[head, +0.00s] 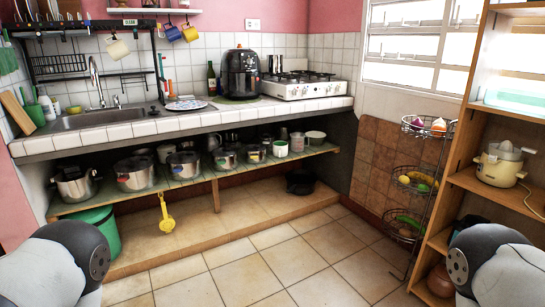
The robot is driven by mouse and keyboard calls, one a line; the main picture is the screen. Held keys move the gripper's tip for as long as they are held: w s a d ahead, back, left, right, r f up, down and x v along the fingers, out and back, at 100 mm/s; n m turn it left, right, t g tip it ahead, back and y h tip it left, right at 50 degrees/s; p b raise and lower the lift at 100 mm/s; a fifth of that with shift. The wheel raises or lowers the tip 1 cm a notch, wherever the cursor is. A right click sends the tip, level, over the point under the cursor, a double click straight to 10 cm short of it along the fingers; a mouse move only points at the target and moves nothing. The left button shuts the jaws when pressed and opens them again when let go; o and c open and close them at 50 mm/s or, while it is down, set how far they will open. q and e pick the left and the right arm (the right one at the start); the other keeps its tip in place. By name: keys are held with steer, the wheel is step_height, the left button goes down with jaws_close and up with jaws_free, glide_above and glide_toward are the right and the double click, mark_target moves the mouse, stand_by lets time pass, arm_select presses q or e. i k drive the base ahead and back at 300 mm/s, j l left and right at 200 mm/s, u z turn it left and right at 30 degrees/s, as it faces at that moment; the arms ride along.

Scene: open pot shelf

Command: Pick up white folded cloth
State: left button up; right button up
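I cannot clearly make out a white folded cloth. A flat white and blue item (186,104) lies on the tiled counter to the right of the sink; it could be a plate or a cloth, I cannot tell. Neither of my grippers is in view. Only rounded grey and white parts of my arms show in the bottom left and bottom right corners, apart from the counter and shelves.
Several metal pots, including one at the left (75,186), stand on the open shelf (190,182) under the counter. A black air fryer (240,74) and white stove (300,88) stand above. A wire basket rack (416,180) and wooden shelving (468,182) flank the right. Floor (265,262) ahead is clear.

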mark_target(183, 98)
steer(key=i+l+u, duration=0.25)
steer(key=i, duration=0.4)
steer(key=i+l+u, duration=0.3)
steer(key=i, duration=0.3)
steer(key=i+l+u, duration=0.25)
steer(key=i+l, duration=0.25)
steer(key=i, duration=0.1)
